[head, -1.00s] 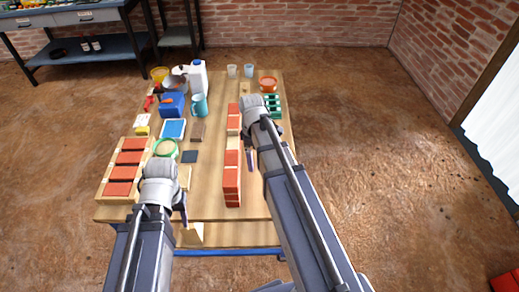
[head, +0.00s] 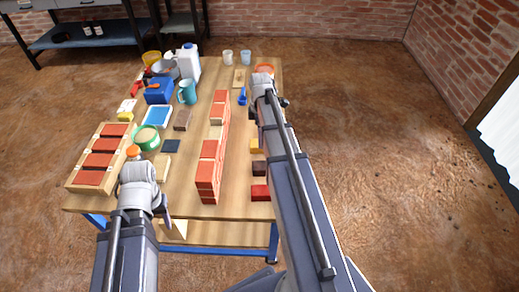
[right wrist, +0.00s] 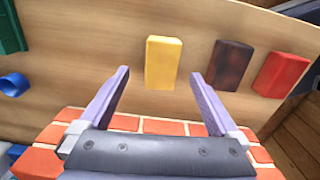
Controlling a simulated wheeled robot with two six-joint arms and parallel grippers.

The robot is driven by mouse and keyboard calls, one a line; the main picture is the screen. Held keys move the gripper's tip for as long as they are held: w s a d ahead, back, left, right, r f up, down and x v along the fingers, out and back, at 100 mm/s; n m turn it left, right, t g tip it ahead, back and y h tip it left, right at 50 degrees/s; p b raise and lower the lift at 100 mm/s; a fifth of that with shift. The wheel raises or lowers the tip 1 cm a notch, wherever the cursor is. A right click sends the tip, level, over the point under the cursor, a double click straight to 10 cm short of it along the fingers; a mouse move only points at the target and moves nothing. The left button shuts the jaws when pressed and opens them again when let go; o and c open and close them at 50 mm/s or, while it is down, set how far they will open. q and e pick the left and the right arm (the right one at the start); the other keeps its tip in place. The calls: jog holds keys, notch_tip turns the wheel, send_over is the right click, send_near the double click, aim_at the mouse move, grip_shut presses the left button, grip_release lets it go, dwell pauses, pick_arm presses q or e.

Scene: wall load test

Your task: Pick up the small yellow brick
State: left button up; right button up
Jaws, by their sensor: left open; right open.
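The small yellow brick (head: 256,146) lies on the right side of the table, partly covered by my right arm in the head view. In the right wrist view the yellow brick (right wrist: 163,63) lies on the wood just beyond my right gripper (right wrist: 160,75). Its two fingers are spread and empty, one to each side of the brick in the picture; whether they are level with it I cannot tell. In the head view the right fingers are mostly hidden by the arm. My left gripper (head: 166,204) is over the table's front left part, with no held thing visible.
A dark brown brick (right wrist: 233,63) and a red brick (right wrist: 280,74) lie beside the yellow one. A long red brick wall (head: 209,165) stands mid-table. A blue item (right wrist: 14,84) and green rack (right wrist: 10,30) lie to the left. A brick crate (head: 75,182) is at far left.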

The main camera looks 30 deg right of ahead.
jog(key=shift+a+f+b, duration=0.15)
jog(key=shift+f+b, duration=2.45)
jog(key=shift+f, duration=0.2)
jog(key=shift+r, duration=0.1)
grip_shut()
